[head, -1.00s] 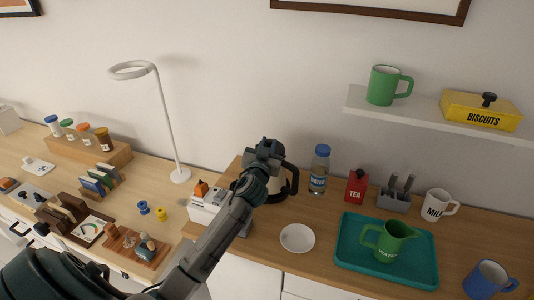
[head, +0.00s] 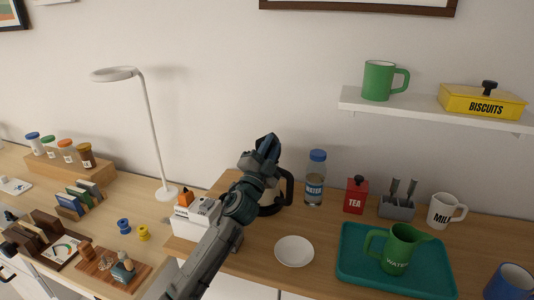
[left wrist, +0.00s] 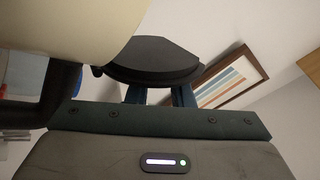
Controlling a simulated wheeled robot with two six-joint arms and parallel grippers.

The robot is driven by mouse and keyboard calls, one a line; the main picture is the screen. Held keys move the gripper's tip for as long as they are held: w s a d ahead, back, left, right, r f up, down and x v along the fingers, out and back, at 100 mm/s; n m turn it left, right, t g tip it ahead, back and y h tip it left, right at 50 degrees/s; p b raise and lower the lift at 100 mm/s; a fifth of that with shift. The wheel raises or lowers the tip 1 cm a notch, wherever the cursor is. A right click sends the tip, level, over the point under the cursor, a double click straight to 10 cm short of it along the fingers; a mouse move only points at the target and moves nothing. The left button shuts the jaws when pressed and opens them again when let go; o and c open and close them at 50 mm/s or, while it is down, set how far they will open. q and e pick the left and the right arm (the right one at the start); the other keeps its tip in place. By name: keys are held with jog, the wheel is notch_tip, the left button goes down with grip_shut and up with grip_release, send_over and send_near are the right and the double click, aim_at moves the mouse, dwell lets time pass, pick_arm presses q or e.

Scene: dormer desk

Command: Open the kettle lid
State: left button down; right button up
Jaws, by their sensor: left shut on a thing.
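The kettle (head: 290,187) stands on the wooden counter, mostly hidden behind my left arm in the head view; its black handle shows on the right. In the left wrist view its cream body (left wrist: 60,35) fills the upper left. The black kettle lid (left wrist: 152,62) is beside the body there, tilted relative to my gripper. My left gripper (head: 268,143) is above the kettle with its fingers pointing up. In the left wrist view its two blue fingers (left wrist: 158,94) meet the lid, and it is shut on it. The fingertips are hidden behind the lid. My right gripper is not in view.
A water bottle (head: 315,178), a red tea tin (head: 355,196) and a white plate (head: 294,251) are right of the kettle. A teal tray (head: 358,268) holds a green jug (head: 399,250).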

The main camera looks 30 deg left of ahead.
pick_arm(q)
jog(key=shift+s+d+m+t+h+b, duration=0.15)
jog(key=shift+d+m+h, duration=0.1)
jog(key=shift+m+h, duration=0.4)
jog(key=shift+w+d+m+t+h+b, duration=0.15)
jog(key=shift+d+m+h, duration=0.15)
jog(key=shift+m, duration=0.65)
jog(key=shift+s, duration=0.1)
